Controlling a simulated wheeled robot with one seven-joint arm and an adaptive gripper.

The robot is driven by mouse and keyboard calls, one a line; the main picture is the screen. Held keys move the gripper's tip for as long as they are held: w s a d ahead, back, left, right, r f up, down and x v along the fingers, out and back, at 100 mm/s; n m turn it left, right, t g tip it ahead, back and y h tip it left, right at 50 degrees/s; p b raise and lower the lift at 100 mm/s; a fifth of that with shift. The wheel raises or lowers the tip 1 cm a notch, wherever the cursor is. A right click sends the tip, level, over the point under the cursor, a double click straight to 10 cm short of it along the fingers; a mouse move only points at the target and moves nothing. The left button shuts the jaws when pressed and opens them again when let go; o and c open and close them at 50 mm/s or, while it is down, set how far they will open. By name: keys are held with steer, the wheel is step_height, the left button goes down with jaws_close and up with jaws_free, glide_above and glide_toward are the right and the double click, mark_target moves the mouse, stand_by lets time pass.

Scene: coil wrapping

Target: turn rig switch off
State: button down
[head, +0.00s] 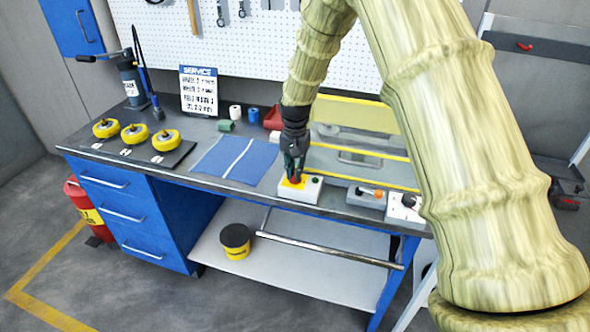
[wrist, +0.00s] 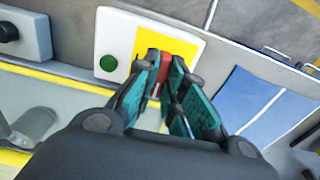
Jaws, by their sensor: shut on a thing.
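The rig switch box (head: 311,189) is a white box on the front edge of the workbench, with a yellow plate on top. In the wrist view, the box (wrist: 113,33) shows a green button (wrist: 108,63) at the left of the yellow plate (wrist: 187,50). A red switch part (wrist: 152,58) stands on the yellow plate. My gripper (head: 294,178) points down over the box. In the wrist view, my gripper (wrist: 160,88) has its teal fingers around the red part and is shut on it. The fingers hide part of the red piece, so its position is unclear.
A blue mat (head: 236,159) lies to the left. Yellow-edged guarding (head: 357,114) stands behind.

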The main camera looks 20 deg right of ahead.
steer(key=shift+w+r, duration=0.1)
steer(key=shift+r, duration=0.05)
steer(key=c, duration=1.5)
jaws_free()
step_height(320, 180, up, 12)
